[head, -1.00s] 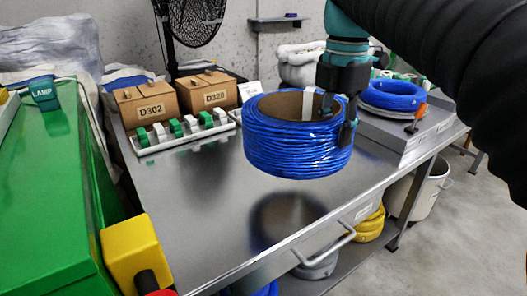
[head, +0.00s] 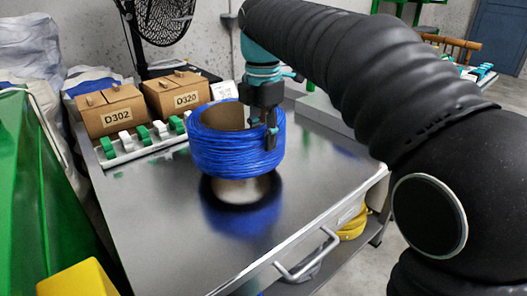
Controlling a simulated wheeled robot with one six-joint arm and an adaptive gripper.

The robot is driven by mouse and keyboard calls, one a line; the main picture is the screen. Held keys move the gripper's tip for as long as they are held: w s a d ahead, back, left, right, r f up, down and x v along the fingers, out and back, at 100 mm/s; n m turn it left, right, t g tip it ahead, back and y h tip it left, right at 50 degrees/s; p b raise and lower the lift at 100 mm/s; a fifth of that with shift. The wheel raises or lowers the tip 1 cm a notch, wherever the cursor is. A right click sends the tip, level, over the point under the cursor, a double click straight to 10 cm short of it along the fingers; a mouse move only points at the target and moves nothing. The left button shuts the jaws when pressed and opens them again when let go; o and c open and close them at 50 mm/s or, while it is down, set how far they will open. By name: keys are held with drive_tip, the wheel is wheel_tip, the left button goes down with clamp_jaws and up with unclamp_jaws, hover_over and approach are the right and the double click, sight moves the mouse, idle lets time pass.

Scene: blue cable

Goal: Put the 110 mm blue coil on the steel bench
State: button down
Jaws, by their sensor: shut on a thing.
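The blue coil (head: 228,155) is a thick ring of cable with a brown inner core. My gripper (head: 268,130) is shut on the right part of its ring. One dark finger shows on the outside of the coil; the other is mostly hidden. The coil is roughly level and hangs above the steel bench (head: 150,225), with its reflection visible below it. A gap seems to show under it, though its exact height is hard to tell.
Cardboard boxes D302 (head: 112,110) and D320 (head: 178,92) stand at the back left, behind a rack of green and white connectors (head: 140,142). A fan (head: 162,20) is behind. A green surface (head: 35,200) and yellow block (head: 75,280) are left. The front bench top is clear.

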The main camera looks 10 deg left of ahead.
drive_tip(key=shift+w+a+f, duration=0.4)
drive_tip(key=shift+a, duration=0.15)
drive_tip(key=shift+f+b, duration=0.35)
drive_tip(key=shift+f, duration=1.6)
drive_tip(key=c, duration=0.7)
unclamp_jaws()
drive_tip(key=shift+f, duration=0.1)
drive_tip(key=shift+c, duration=0.2)
wheel_tip(320, 180, up, 12)
drive_tip(key=shift+r+p, duration=0.1)
drive_tip(key=shift+p, duration=0.8)
